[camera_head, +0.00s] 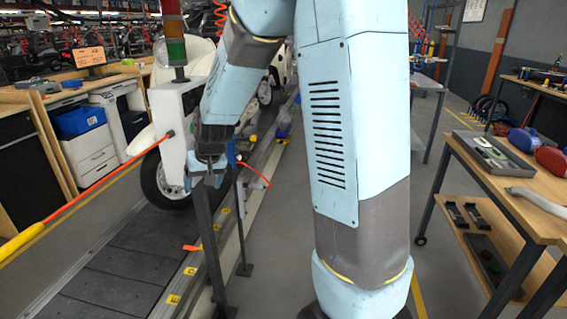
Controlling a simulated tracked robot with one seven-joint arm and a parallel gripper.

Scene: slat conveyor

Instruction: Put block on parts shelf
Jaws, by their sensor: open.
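My gripper (209,180) points down at the left of centre, above a thin dark post stand (213,255) beside the conveyor (115,265). Its fingers are apart. I cannot make out a block for certain; the area between and behind the fingers is small and dark. A small blue item (232,153) shows just right of the gripper, and I cannot tell what it is. A wooden two-level bench (490,180) with a lower shelf (515,262) stands at the right. A grey-shelved rack (424,82) stands farther back; I cannot tell which is the parts shelf.
A red and yellow pole (75,205) juts in from the left. A grey tray (492,150) and red items lie on the bench. Floor (440,200) is clear left of the bench.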

